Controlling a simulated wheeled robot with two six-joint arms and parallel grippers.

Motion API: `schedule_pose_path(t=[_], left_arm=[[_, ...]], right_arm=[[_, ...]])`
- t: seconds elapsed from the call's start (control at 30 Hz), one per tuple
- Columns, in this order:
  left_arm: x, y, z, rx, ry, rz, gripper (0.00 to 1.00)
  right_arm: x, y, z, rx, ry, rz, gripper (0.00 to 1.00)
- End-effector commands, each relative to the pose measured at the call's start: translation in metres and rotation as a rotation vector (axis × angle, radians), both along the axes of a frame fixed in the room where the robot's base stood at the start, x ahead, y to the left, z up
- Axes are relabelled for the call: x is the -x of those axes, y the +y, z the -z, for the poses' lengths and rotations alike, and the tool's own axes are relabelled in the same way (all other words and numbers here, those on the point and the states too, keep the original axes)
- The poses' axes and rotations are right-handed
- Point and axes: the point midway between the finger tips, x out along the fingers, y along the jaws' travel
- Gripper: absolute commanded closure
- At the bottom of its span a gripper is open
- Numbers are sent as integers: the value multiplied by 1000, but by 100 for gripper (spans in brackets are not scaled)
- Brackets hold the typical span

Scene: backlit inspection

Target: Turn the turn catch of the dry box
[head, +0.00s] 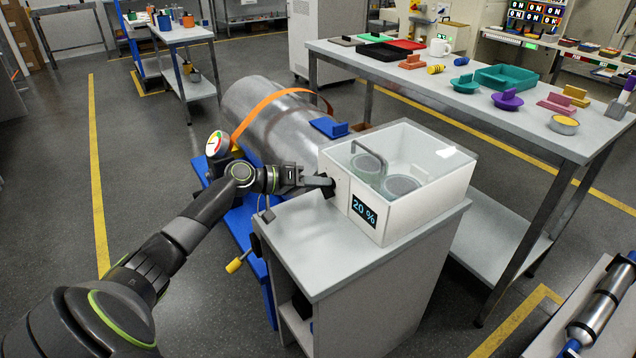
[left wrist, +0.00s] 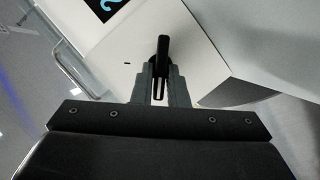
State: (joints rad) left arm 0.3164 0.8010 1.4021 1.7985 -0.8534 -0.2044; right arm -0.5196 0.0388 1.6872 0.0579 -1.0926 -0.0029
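The dry box (head: 375,212) is a white box with a clear top and a display reading 20 %, standing on a grey cabinet. Two round dishes (head: 400,185) show through its top. My left gripper (head: 322,185) is at the box's left face, by the small black turn catch. In the left wrist view the dark upright catch (left wrist: 162,48) stands between the two grey fingers of my left gripper (left wrist: 160,84), which look closed against its sides. The catch's base is partly hidden by the fingers. My right gripper is in neither view.
The grey cabinet top (head: 330,260) has bare room in front of the box. A metal cylinder with an orange strap (head: 285,125) lies behind my left gripper. A long table (head: 500,115) with trays and small parts stands behind the box.

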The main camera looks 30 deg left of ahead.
Motion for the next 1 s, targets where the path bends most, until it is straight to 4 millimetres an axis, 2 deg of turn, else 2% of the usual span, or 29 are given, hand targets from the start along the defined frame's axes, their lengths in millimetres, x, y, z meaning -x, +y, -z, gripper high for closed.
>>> schedule_pose_path(t=[0.03, 0.13, 0.4, 0.53, 1.0], left_arm=[[0, 0, 1, 1, 1, 0, 80], [0, 0, 0, -1, 0, -1, 68], [0, 1, 0, -2, -1, -1, 68], [6, 7, -2, -4, -1, -2, 68], [71, 58, -24, -7, 3, -2, 68]], right_arm=[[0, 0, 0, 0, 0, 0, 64], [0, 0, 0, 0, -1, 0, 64], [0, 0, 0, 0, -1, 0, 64], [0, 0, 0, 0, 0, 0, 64], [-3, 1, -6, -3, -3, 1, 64]])
